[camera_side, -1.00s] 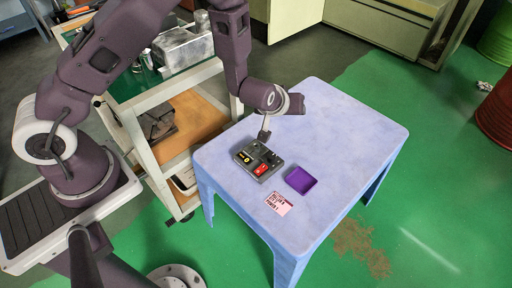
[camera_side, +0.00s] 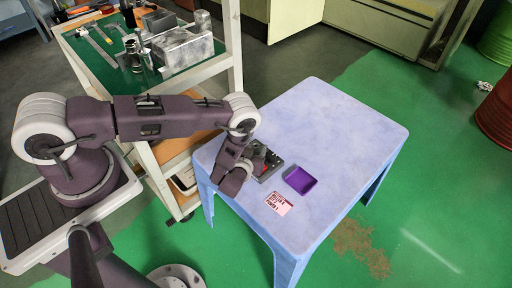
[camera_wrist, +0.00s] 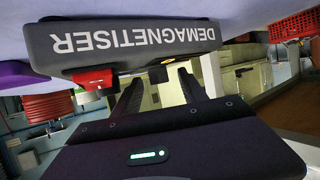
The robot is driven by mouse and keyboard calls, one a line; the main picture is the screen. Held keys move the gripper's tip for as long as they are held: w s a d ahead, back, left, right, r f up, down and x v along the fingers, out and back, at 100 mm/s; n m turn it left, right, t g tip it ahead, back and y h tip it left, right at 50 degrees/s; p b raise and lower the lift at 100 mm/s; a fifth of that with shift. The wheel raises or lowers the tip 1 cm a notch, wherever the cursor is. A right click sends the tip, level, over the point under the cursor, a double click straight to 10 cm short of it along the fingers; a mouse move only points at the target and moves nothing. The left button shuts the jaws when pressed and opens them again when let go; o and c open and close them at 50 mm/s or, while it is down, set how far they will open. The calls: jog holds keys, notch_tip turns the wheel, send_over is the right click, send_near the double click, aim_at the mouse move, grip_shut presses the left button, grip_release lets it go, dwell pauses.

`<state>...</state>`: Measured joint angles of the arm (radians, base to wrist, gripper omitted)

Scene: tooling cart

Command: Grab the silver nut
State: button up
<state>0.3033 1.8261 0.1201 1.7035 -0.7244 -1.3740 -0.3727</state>
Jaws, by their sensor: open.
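I cannot make out a silver nut in either view now. The dark demagnetiser box (camera_side: 274,171) sits on the pale blue table, partly hidden by my gripper (camera_side: 251,166). In the wrist view the demagnetiser box (camera_wrist: 140,42) shows upside down, its lettered side across the top. A red piece (camera_wrist: 94,79) is at the box's edge, left of the fingers. My gripper (camera_wrist: 158,90) is open, its two dark fingers apart and reaching toward the box. I see nothing held between them. A small dark part with some yellow shows near the fingertips.
A purple tray (camera_side: 300,180) lies just right of the box, and a pink-and-white card (camera_side: 278,203) lies in front. The table's (camera_side: 335,125) back and right are clear. A tool cart (camera_side: 150,85) with metal parts stands close on the left.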

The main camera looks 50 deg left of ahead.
grip_shut()
